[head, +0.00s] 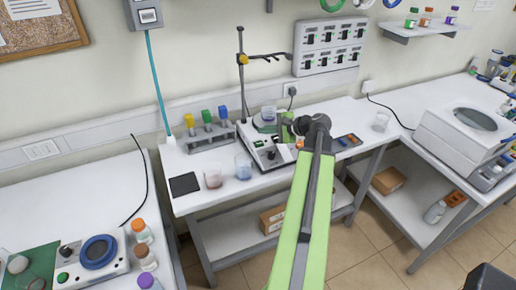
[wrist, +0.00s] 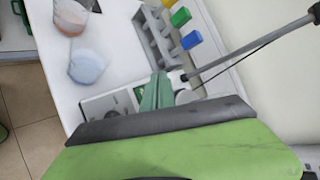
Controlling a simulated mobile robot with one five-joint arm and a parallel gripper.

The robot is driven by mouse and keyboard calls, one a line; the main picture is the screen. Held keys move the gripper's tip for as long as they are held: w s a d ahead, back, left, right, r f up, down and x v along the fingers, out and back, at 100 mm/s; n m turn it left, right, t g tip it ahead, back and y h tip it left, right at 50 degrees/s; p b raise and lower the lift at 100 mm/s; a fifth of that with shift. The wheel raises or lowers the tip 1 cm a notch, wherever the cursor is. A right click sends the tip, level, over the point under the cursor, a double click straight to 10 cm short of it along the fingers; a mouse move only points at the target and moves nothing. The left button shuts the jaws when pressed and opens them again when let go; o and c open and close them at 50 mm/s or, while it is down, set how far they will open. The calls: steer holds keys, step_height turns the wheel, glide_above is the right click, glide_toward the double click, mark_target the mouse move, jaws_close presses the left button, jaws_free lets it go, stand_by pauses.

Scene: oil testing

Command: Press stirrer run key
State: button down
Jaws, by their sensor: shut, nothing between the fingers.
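The stirrer (head: 262,153) is a light grey box on the middle bench, with a small dark display and a dark knob on its sloping front. A glass beaker (head: 268,114) stands on its top plate. Its grey panel also shows in the wrist view (wrist: 104,106), partly hidden by my gripper. I cannot make out the run key for certain. My gripper (head: 287,128) is over the right side of the stirrer in the head view, shut and empty. In the wrist view its green fingers (wrist: 155,92) are together above the panel; contact cannot be told.
A stand rod (head: 241,75) with a clamp rises behind the stirrer. Two beakers (head: 213,178) (head: 243,167) and a black pad (head: 184,184) are to its left. A rack (head: 207,140) with yellow, green and blue tops stands behind them. A centrifuge-like box (head: 460,130) is far right.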

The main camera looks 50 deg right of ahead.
mark_target(259, 143)
steer(key=f+b, duration=0.1)
steer(key=f, duration=0.1)
steer(key=w+f+b, duration=0.1)
steer(key=b, duration=0.1)
steer(key=f+b, duration=0.1)
steer(key=f, duration=0.1)
steer(key=shift+w+d+f, duration=0.3)
steer(key=shift+w+d, duration=0.1)
stand_by(1.4)
steer(key=shift+f+b, duration=0.4)
steer(key=shift+b, duration=0.2)
